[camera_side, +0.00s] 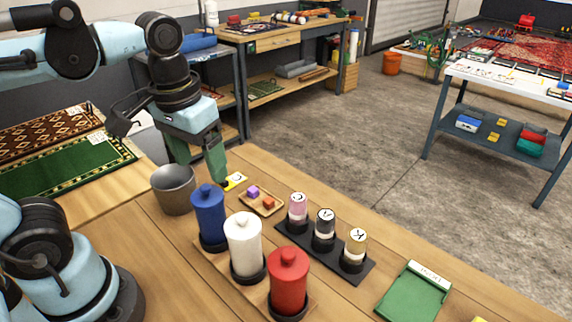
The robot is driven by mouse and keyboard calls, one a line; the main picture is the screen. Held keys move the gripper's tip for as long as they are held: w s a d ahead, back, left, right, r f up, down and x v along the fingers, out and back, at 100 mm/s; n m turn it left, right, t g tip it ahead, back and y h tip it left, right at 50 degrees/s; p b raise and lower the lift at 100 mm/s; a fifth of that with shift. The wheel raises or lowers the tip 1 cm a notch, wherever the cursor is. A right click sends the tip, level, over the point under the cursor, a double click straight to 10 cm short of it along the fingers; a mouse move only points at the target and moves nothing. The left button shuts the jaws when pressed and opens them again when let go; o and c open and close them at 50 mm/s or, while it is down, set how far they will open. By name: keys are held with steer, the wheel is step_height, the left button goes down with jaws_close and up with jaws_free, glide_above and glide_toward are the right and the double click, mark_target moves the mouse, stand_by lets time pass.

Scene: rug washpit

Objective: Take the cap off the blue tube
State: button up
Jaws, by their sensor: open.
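The blue tube (210,222) stands upright in a black ring base at the far left end of a wooden board. Its blue cap (207,190) with a small knob sits on top. A white tube (244,250) and a red tube (288,284), both with knobbed caps, stand beside it in the same row. My gripper (203,170) has green fingers, points down and is open with nothing seen between them. It is behind the blue tube in the picture, apart from its cap.
A grey bucket (174,192) stands left of the blue tube. A yellow card (236,181) and a small wooden tray (270,209) with purple and orange cubes lie behind it. A black rack (339,261) holds three labelled bottles. A green tray (414,296) lies at right.

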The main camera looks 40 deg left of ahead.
mark_target(204, 187)
steer(key=shift+a+f, duration=0.15)
steer(key=shift+f, duration=1.3)
steer(key=shift+a+f, duration=0.15)
steer(key=shift+f, duration=1.25)
steer(key=c, duration=1.1)
